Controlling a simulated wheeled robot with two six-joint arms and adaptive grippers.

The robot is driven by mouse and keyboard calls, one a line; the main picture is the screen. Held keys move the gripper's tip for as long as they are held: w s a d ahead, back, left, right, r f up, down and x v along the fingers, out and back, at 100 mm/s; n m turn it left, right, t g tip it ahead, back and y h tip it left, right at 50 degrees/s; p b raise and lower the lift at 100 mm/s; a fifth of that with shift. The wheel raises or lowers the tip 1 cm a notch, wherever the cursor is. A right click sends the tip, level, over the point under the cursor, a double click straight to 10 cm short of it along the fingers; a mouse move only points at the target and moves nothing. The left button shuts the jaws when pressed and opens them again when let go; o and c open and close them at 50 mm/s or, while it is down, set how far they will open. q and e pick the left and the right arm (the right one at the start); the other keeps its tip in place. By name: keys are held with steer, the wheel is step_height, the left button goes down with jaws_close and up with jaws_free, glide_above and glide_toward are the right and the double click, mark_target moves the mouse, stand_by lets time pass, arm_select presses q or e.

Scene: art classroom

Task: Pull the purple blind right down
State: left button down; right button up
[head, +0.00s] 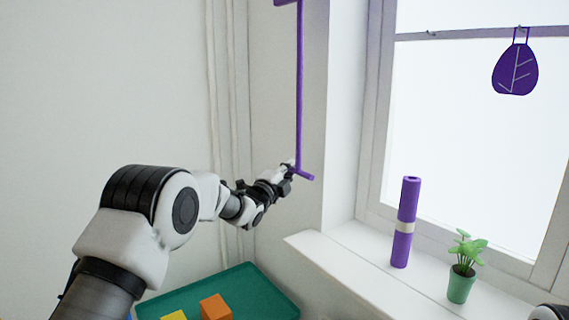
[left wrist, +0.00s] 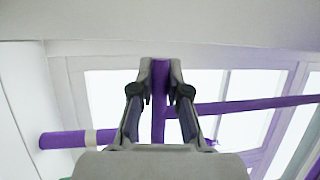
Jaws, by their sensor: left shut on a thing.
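A thin purple rod (head: 299,90) hangs down beside the window recess from a purple piece (head: 286,2) cut off by the top edge of the head view. The rod ends in a short purple crossbar (head: 306,175). My left gripper (head: 290,173) is at this lower end, shut on the crossbar. In the left wrist view the crossbar (left wrist: 158,125) runs between the two fingers of my left gripper (left wrist: 160,80), and the rod (left wrist: 260,104) goes off to the right. No spread blind cloth is visible. My right gripper is out of view.
A purple roll with a pale band (head: 404,222) and a potted plant (head: 461,282) stand on the white windowsill (head: 345,258). A purple leaf ornament (head: 515,70) hangs in the window. Below is a green tray (head: 262,283) with an orange block (head: 216,307) and a yellow block (head: 174,316).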

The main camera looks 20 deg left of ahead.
arm_select(q)
step_height(320, 180, down, 24)
steer(key=b, duration=1.5)
steer(key=shift+r+b, duration=0.2)
steer(key=shift+b, duration=0.1)
steer(key=c, duration=1.5)
jaws_free()
steer(key=o, duration=0.4)
steer(key=shift+w+d, duration=0.15)
steer(key=shift+c, duration=0.2)
